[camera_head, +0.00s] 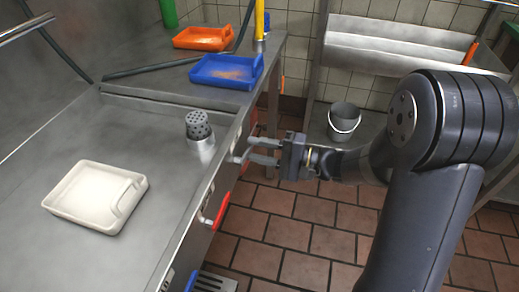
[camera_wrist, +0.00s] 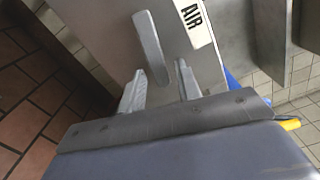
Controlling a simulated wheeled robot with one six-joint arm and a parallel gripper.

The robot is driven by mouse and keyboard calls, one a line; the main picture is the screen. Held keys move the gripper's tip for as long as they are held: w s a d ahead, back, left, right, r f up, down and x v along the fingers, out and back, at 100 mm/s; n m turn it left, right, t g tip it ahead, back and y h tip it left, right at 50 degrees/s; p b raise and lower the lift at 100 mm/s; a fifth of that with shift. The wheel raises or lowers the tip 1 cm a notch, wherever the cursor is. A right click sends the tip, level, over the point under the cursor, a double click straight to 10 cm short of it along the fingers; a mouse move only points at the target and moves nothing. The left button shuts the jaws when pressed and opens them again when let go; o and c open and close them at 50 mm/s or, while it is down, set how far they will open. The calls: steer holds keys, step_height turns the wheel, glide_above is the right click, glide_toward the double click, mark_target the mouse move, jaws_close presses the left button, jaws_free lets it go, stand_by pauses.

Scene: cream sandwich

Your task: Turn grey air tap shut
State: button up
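The grey air tap's lever (camera_wrist: 151,48) is a flat grey bar in the wrist view, beside a white label reading AIR (camera_wrist: 194,20). Its lower end reaches toward the gap between my gripper's fingers (camera_wrist: 160,88). The fingers are apart, one on either side of the lever's line, and I cannot tell if either touches it. In the head view my gripper (camera_head: 257,150) is at the front face of the steel counter, its fingers pointing left. The tap is small and partly hidden there.
Red handles (camera_head: 222,210) stick out of the counter front nearby. On the counter (camera_head: 150,130) are a white tray (camera_head: 85,190), a perforated metal cylinder (camera_head: 199,130), a blue tray (camera_head: 228,72) and an orange tray (camera_head: 200,38). A grey bucket (camera_head: 343,122) stands behind my arm.

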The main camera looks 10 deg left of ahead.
jaws_close()
steer(key=shift+f+b, duration=0.1)
steer(key=shift+b, duration=0.25)
steer(key=shift+n+b, duration=0.6)
steer(key=shift+b, duration=0.45)
steer(key=shift+r+n+b, duration=0.65)
steer(key=shift+n+b, duration=0.15)
steer(key=shift+b, duration=0.1)
steer(key=shift+o, duration=0.8)
jaws_free()
